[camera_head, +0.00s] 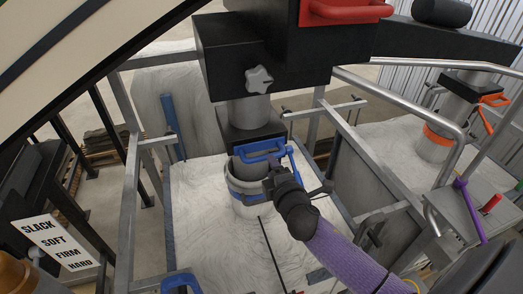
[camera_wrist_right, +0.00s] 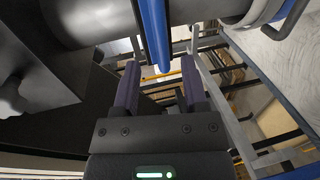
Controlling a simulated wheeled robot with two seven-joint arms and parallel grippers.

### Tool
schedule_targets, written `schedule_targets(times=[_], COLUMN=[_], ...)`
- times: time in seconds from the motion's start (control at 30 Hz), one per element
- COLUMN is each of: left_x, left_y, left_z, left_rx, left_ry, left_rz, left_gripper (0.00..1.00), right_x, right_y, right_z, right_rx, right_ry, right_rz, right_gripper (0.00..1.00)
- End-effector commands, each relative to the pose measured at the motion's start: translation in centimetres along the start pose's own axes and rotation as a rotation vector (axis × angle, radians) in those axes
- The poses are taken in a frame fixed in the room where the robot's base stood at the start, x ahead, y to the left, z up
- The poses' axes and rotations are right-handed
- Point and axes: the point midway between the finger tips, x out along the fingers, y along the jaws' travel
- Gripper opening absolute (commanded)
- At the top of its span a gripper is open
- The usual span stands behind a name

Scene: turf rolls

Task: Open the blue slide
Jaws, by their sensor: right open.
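The blue slide's handle (camera_head: 262,150) is a blue bar loop on the front of the black box under the grey spout. Below it, a blue band and grey clamp ring circle the pipe (camera_head: 245,185). My right gripper (camera_head: 279,168) is just below and right of the handle, its arm in a purple sleeve. In the right wrist view my right gripper (camera_wrist_right: 160,84) is open, with two purple-padded fingers. A blue bar (camera_wrist_right: 154,32) runs between and beyond the fingertips; I cannot tell whether it touches them. My left gripper is not in view.
A white bulk bag (camera_head: 205,215) lies under the spout inside a grey metal frame (camera_head: 131,205). A red handle (camera_head: 345,12) is above. A second station with an orange handle (camera_head: 494,100) stands at right. A sign (camera_head: 58,243) is at lower left.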

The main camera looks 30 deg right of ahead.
Motion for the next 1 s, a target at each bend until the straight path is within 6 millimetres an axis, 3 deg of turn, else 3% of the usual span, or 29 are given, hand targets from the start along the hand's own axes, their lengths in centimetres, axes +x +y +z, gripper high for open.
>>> schedule_targets(times=[0.1,0.23,0.6,0.63,0.9,1.0], left_x=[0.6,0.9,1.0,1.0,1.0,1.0], left_y=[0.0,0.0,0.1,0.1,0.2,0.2], left_z=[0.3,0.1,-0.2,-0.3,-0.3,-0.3], left_rx=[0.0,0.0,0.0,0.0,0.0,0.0], left_ry=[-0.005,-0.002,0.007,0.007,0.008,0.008], left_rz=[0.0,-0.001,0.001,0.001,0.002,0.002], left_gripper=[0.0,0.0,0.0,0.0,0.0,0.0], right_x=[2.9,4.9,6.0,6.0,6.0,6.0], right_y=[-0.1,-0.1,-0.1,-0.1,-0.1,-0.1], right_z=[0.0,0.0,0.0,0.0,0.0,0.0], right_rx=[0.0,0.001,0.002,0.002,0.002,0.002], right_ry=[-0.002,-0.001,0.0,0.0,0.0,0.0], right_rz=[0.001,0.0,-0.002,-0.002,-0.002,-0.002], right_gripper=[0.56,0.56,0.56,0.54,0.0,0.0])
